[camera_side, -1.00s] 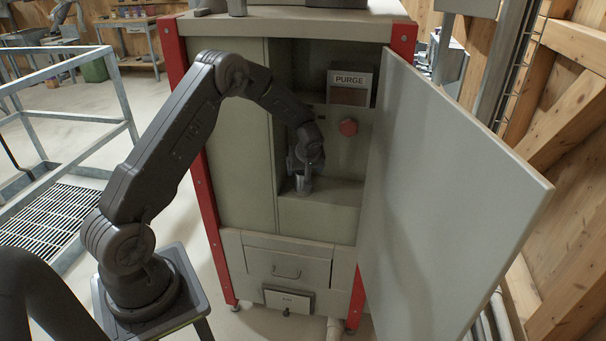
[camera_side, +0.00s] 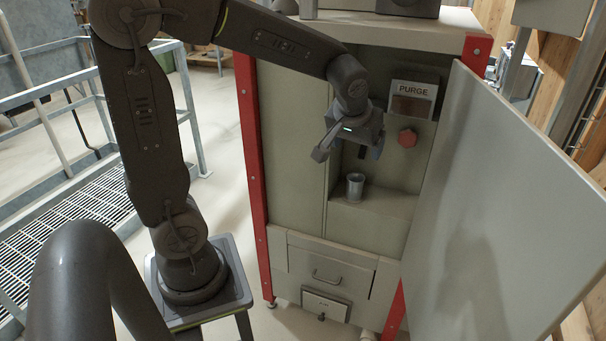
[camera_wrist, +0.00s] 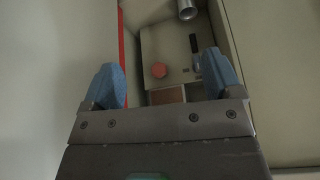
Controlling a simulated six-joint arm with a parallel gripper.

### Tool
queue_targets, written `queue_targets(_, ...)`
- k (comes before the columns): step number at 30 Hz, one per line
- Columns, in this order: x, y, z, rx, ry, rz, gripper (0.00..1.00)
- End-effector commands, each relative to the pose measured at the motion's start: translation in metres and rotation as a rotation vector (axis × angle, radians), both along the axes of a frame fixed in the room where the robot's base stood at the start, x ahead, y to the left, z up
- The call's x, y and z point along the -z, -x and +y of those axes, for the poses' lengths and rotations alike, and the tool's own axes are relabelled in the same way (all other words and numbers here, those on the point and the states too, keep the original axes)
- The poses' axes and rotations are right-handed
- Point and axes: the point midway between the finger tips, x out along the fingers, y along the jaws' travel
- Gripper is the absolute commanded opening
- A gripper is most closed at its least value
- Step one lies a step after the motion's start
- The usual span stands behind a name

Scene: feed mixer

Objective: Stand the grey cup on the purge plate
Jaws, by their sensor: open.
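The grey cup (camera_side: 355,187) stands upright, mouth up, on the pale ledge (camera_side: 385,208) inside the cabinet's open recess, near its left end. Part of the cup also shows at the top edge of the wrist view (camera_wrist: 187,9). My gripper (camera_side: 349,151) is in front of the recess, above the cup and apart from it. Its blue fingers (camera_wrist: 162,72) are spread wide with nothing held between them.
The open cabinet door (camera_side: 490,210) stands to the right. The ledge right of the cup is clear.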

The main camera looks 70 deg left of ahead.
Motion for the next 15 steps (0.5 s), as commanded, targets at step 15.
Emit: queue_targets(15,-0.027,0.158,-0.097,0.599,0.02,-0.042,0.84)
